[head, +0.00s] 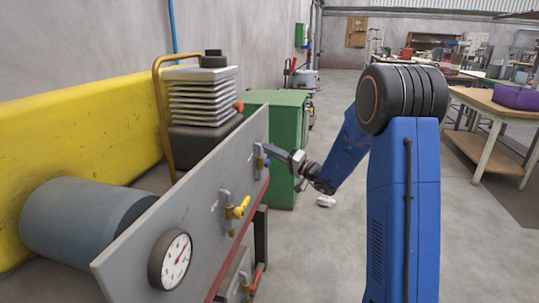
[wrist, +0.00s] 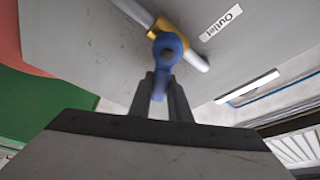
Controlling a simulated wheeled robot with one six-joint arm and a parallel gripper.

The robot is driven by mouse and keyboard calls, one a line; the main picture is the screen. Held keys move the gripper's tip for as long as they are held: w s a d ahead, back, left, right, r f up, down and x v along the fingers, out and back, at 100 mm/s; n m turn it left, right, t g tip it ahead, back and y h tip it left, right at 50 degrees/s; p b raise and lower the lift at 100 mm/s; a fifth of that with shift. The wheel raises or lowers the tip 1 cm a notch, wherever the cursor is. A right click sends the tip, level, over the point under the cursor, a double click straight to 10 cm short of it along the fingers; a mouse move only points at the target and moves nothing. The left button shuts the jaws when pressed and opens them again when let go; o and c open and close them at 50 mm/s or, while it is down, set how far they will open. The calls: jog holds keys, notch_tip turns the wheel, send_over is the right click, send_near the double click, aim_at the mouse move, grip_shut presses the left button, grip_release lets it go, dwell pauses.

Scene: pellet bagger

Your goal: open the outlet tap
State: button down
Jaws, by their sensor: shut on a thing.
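The outlet tap is on the grey panel. In the wrist view its blue handle (wrist: 161,62) hangs from a brass body (wrist: 168,27) on a pale pipe, beside a label (wrist: 221,22) reading "Outlet". My gripper (wrist: 160,92) is shut on the lower end of the blue handle, one dark finger on each side. In the head view my gripper (head: 273,151) reaches the far end of the panel, where the blue tap (head: 259,160) is small and partly hidden by it.
A green cabinet (head: 290,125) stands behind the panel's far end.

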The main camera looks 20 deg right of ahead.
jog(key=shift+s+a+r+n+y, duration=0.1)
jog(key=shift+s+r+n+y, duration=0.15)
jog(key=shift+n, duration=0.55)
jog(key=shift+s+a+r+n+y, duration=0.15)
jog(key=shift+r+n+y, duration=0.15)
jog(key=shift+n, duration=0.5)
jog(key=shift+y, duration=0.25)
jog(key=c, duration=1.6)
grip_release()
jog(key=shift+c, duration=0.2)
